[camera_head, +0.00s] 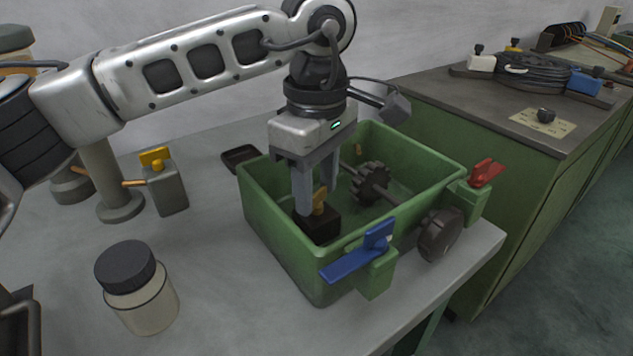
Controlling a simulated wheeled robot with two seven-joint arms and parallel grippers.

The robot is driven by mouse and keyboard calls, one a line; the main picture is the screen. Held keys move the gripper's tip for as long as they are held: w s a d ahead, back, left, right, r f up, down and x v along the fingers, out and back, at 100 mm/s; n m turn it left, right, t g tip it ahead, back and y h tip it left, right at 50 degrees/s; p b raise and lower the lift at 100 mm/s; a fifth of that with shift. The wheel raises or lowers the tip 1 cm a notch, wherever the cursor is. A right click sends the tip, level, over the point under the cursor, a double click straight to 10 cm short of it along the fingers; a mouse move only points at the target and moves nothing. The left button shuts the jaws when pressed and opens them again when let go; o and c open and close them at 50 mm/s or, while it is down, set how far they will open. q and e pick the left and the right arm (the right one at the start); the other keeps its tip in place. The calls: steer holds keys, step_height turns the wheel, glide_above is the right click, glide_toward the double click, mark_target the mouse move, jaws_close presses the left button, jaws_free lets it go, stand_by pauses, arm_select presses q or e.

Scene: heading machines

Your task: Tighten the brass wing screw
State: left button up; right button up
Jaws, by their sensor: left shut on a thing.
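The brass wing screw (319,197) stands on a dark block inside the green open-topped housing (283,248). My left gripper (316,206) reaches down into the housing from above, its two grey fingers on either side of the wing screw and shut on it. The fingers partly hide the screw and its block. My right gripper is not in view.
A dark gear (371,183) on a shaft sits in the housing beside the gripper. A blue lever (357,254), a red lever (486,173) and a dark wheel (440,234) stick out at its right. A lidded jar (138,289) and a grey block with a yellow wing (154,158) stand at left.

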mark_target(317, 193)
arm_select(q)
steer(key=shift+r+m, duration=0.15)
steer(key=shift+m, duration=1.75)
steer(key=o, duration=1)
step_height(317, 193, up, 16)
steer(key=shift+f+p, duration=0.1)
steer(key=shift+p, duration=0.95)
steer(key=shift+s, duration=0.1)
